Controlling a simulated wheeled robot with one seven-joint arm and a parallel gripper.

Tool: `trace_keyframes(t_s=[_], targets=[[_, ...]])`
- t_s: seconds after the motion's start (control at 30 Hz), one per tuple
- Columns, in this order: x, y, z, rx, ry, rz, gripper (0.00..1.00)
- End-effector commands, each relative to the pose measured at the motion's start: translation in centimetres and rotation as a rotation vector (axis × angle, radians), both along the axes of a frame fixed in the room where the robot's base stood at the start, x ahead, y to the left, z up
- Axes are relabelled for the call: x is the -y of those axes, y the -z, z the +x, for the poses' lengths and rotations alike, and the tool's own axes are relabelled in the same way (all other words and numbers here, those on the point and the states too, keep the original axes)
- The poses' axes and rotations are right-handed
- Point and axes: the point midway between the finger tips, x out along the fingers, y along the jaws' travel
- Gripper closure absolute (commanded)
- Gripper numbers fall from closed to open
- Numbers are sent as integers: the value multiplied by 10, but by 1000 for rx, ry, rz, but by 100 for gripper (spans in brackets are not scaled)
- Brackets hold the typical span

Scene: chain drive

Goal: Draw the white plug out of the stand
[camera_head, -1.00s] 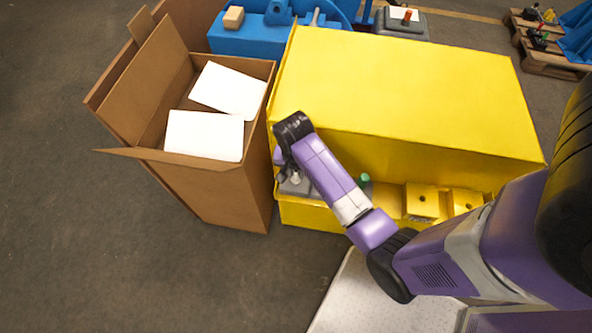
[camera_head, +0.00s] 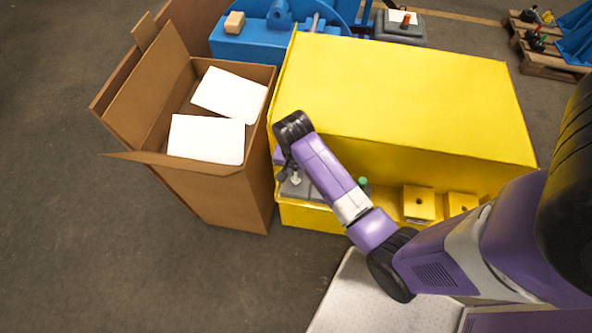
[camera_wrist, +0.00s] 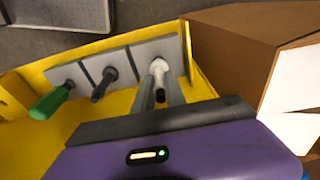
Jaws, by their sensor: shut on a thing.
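The white plug (camera_wrist: 159,68) stands in the rightmost part of the grey stand (camera_wrist: 134,58) in the wrist view. My gripper (camera_wrist: 161,91) is shut on the white plug, with its two fingers on either side of it. In the head view the plug's white top (camera_head: 295,178) shows just beyond my wrist, over the grey stand. The plug's lower end is hidden, so I cannot tell how deep it sits. A dark plug (camera_wrist: 104,83) and a green-handled plug (camera_wrist: 52,101) stand in the same stand to its left in the wrist view.
The stand lies on the ledge of a yellow housing (camera_head: 410,95). An open cardboard box (camera_head: 225,195) with white sheets stands close to the left. Yellow blocks (camera_head: 418,204) sit further right on the ledge. Bare floor (camera_head: 130,260) lies front left.

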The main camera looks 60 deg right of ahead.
Motion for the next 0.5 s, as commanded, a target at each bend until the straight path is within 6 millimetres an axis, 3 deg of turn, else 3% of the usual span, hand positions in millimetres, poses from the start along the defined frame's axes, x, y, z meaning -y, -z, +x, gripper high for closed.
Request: trace_keyframes(t_s=[0.5], targets=[[0,-24,1,1,0,-1,100]])
